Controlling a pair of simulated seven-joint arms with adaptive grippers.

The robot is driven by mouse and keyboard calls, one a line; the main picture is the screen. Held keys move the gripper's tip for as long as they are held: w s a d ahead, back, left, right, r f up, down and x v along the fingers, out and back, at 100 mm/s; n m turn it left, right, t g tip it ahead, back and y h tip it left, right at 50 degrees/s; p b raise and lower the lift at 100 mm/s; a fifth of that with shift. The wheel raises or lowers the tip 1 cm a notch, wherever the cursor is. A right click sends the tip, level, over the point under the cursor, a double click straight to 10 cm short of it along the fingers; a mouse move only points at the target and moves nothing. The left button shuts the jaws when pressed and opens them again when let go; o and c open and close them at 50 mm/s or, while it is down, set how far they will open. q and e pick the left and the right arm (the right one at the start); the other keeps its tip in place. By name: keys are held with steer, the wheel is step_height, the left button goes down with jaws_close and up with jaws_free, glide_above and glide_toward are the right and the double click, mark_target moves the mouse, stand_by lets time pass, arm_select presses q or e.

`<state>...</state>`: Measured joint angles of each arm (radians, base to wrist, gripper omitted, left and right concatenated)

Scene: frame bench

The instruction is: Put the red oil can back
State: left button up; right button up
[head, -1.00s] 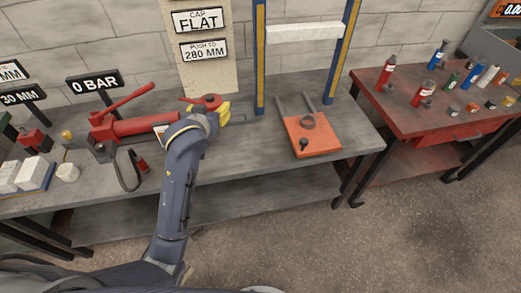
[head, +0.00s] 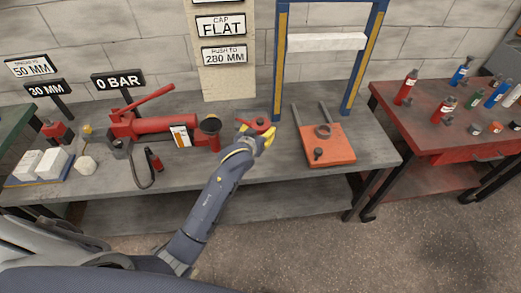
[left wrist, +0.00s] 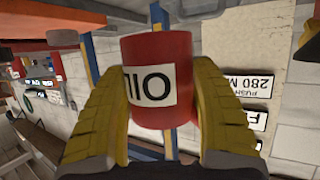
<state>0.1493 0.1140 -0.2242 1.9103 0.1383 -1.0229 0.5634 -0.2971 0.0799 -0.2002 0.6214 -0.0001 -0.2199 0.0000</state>
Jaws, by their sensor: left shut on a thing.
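The red oil can (left wrist: 158,52) has a white label reading OIL, which appears upside down in the left wrist view. My left gripper (left wrist: 155,110) is shut on it, with a yellow finger pressed against each side. In the head view the can's red top (head: 257,123) shows just beyond my left gripper (head: 264,137), over the grey bench (head: 285,180) and left of the orange plate. Its underside is hidden there, so I cannot tell whether it touches the bench. My right gripper is in neither view.
A red hydraulic pump (head: 150,125) and a dark-topped red cylinder (head: 210,126) stand left of my gripper. A blue press frame (head: 280,65) rises behind it. An orange plate (head: 330,153) lies to the right. Beyond a gap, a red table (head: 435,132) holds several bottles.

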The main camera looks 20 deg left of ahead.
arm_select(q)
steer(key=shift+f, duration=5.2)
steer(key=shift+f, duration=0.15)
steer(key=o, duration=1.6)
steer(key=shift+f, duration=0.1)
steer(key=shift+s+r, duration=0.1)
steer(key=shift+r, duration=0.1)
steer(key=v, duration=1.1)
steer(key=shift+s+r, duration=0.2)
steer(key=shift+s, duration=0.15)
